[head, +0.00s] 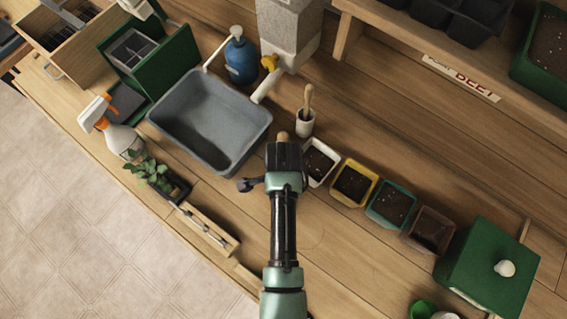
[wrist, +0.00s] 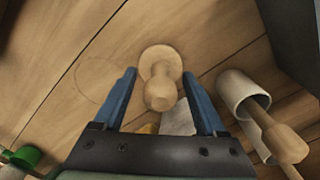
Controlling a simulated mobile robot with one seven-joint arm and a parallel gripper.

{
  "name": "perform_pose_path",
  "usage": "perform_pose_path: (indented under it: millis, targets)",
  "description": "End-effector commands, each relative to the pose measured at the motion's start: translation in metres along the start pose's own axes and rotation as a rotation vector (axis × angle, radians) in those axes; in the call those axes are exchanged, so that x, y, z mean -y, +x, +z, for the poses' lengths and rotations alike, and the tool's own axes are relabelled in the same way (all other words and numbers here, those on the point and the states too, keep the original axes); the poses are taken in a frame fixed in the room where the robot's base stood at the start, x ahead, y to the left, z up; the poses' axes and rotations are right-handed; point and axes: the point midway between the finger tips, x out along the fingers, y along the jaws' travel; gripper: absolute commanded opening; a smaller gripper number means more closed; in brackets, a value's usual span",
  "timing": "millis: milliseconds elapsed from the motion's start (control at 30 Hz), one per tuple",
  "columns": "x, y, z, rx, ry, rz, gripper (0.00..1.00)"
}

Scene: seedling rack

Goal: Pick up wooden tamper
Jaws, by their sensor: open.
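The wooden tamper (wrist: 160,66) stands on the wooden bench, with a round disc and a knob showing in the wrist view. In the head view only a small piece of the tamper (head: 283,136) shows past my gripper (head: 284,150), which hides the rest. In the wrist view my gripper (wrist: 159,76) is open, its two blue fingers pointing toward the tamper, one on each side. The tamper's knob appears between the fingers, with gaps on both sides. I cannot tell the height between fingertips and tamper.
A white cup (head: 305,126) holding a wooden-handled tool (head: 308,97) stands close by on the right. A white pot (head: 318,166) and several coloured pots line the right. A grey basin (head: 182,128) is at left. A small planter (head: 178,190) sits near the bench edge.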

Motion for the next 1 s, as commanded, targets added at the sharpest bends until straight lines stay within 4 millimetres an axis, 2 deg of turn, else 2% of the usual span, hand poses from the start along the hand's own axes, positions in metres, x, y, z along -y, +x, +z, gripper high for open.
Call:
perform_pose_path:
  millis: [100,333,733,1000]
  targets:
    - [0.0001,0.0072,0.0000,0.000,0.000,0.000,0.74]
    - [0.0004,0.0080,0.0001,0.000,0.000,-0.002,0.74]
    - [0.0001,0.0078,0.0001,0.000,0.000,-0.001,0.02]
    - [0.0003,0.0076,0.0001,0.000,0.000,-0.002,0.00]
